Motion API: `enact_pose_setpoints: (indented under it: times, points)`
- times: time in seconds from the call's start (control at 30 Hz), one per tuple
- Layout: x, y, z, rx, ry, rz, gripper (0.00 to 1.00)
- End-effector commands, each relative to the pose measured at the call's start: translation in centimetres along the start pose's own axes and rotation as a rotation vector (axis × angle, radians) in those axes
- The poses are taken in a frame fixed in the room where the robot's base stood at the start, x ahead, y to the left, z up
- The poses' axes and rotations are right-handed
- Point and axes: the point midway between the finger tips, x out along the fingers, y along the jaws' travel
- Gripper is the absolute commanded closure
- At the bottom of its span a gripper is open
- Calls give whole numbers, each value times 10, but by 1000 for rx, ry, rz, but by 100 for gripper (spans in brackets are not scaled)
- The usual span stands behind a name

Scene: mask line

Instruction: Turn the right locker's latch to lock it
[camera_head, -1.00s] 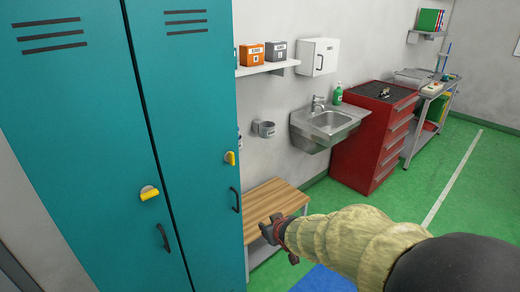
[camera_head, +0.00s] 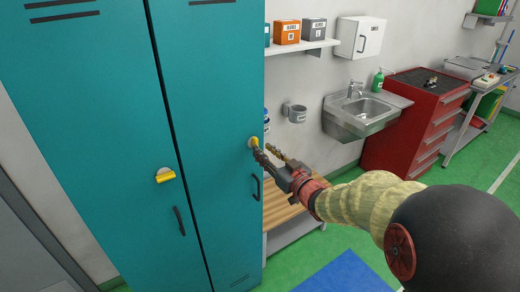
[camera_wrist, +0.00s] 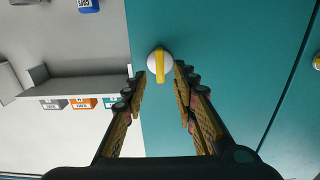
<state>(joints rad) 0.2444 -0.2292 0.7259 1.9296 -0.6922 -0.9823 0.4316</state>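The right locker (camera_head: 212,100) is a tall teal door with a dark handle (camera_head: 256,187). Its latch (camera_head: 254,141) is a yellow bar on a round pale base. In the wrist view, the latch (camera_wrist: 160,56) has its bar upright in the picture. My gripper (camera_head: 264,152) is right at the latch, partly covering it in the head view. In the wrist view, my open fingers (camera_wrist: 160,84) frame the latch with a gap on each side. How far the tips reach around the bar cannot be told.
The left locker (camera_head: 95,120) has a yellow latch (camera_head: 166,175) lying roughly level. A wooden bench (camera_head: 285,208) stands right of the lockers, below my gripper. A shelf with boxes (camera_head: 287,32), a sink (camera_head: 365,112) and a red cabinet (camera_head: 412,130) line the wall.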

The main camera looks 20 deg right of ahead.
Motion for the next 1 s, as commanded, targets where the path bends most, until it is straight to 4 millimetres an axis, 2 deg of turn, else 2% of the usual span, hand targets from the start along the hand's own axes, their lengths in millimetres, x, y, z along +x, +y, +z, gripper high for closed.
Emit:
enact_pose_setpoints:
  times: [0.1,0.23,0.6,1.0]
  points:
    - [18,0,2,1,-1,0,72]
    - [30,0,2,0,-1,-1,72]
    - [36,0,0,0,-1,1,72]
    - [35,0,0,0,-1,1,95]
